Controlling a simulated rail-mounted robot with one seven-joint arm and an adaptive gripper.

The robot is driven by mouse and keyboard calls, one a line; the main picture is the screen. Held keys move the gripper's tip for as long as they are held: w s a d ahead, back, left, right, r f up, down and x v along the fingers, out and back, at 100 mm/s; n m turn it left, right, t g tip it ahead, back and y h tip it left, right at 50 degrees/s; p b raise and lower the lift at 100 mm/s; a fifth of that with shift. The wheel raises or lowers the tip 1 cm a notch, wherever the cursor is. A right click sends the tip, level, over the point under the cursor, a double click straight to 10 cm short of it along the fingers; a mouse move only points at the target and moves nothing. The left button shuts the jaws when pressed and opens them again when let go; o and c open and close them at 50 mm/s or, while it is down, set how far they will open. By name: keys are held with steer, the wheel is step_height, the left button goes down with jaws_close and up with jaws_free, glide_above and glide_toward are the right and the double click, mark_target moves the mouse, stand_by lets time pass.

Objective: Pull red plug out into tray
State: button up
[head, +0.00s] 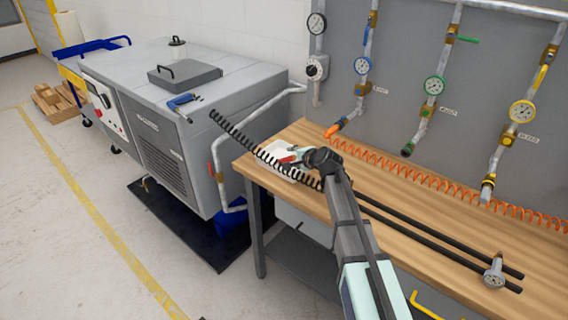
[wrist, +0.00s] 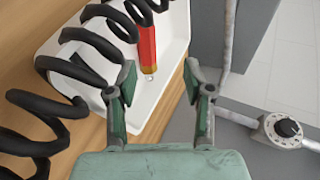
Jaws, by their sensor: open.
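The red plug (wrist: 147,48) shows in the wrist view as a red cylinder with a pale, orange-edged strip, over the white tray (wrist: 174,42). Black coils cross near its upper end, and I cannot tell whether it is joined to them. In the head view a small red part (head: 288,159) shows at the white tray (head: 268,152), partly hidden by the hose and my arm. My gripper (wrist: 159,82) is open and empty. Its green fingers are apart on either side of the plug's lower end, and the plug appears beyond their tips.
A black coiled hose (head: 240,139) runs from the grey machine (head: 160,110) to the wooden bench (head: 420,210). An orange coiled hose (head: 400,171) and black rods (head: 430,236) lie on the bench. Gauges and pipes line the back panel. A dial (wrist: 286,129) shows at right.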

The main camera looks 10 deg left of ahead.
steer(key=v, duration=0.7)
steer(key=shift+s, duration=0.15)
steer(key=shift+d+r, duration=0.1)
steer(key=shift+d, duration=0.05)
